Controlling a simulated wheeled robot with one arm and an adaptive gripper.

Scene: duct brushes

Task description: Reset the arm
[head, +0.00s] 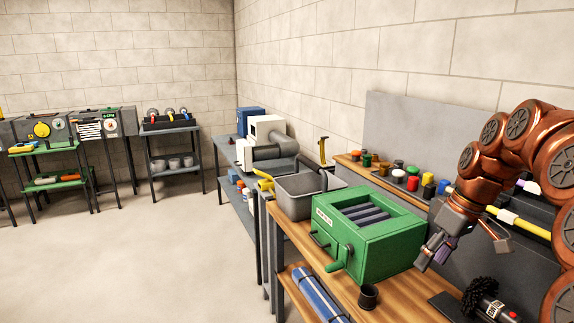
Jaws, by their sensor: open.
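My copper-coloured arm (486,160) reaches in from the right side of the head view, bent downward. My gripper (466,253) hangs above the right part of the wooden bench, with its grey fingers spread apart. The gripper is open. A black bristled brush (478,290) lies on the bench below the gripper.
A grey bin (294,202) stands behind the green machine, and a dark cup (368,296) stands in front of it. A wooden shelf (350,160) holds several small coloured pots. A yellow pole (530,226) runs behind my arm. The floor at left is clear.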

